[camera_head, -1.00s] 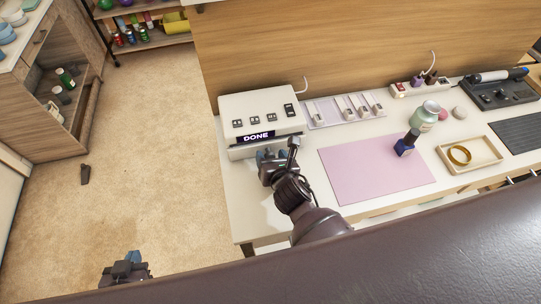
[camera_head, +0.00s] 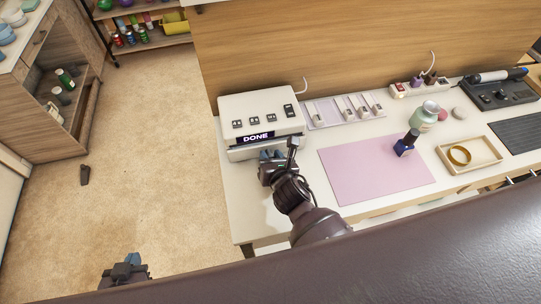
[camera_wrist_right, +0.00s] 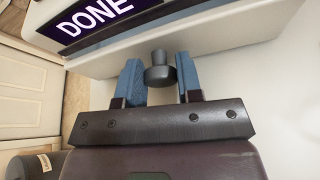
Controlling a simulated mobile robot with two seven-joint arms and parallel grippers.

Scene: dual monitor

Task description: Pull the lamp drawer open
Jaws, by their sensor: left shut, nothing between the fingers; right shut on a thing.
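The lamp (camera_head: 262,104) is a white box with several buttons and a lit "DONE" display, at the left end of the white table. It also shows in the right wrist view (camera_wrist_right: 130,45). Its drawer front (camera_head: 240,154) is the low white strip below the display; I see no clear gap there. My right gripper (camera_head: 272,155) is at this front. In the right wrist view, its blue fingers (camera_wrist_right: 160,80) are on either side of a dark round knob (camera_wrist_right: 158,70), shut on it. My left gripper (camera_head: 128,262) is shut and empty, low over the floor.
A pink mat (camera_head: 375,168) lies right of my right gripper, with a dark blue bottle (camera_head: 405,147) on it. A wooden tray (camera_head: 480,166) with a gold ring stands further right. The floor left of the table is mostly clear.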

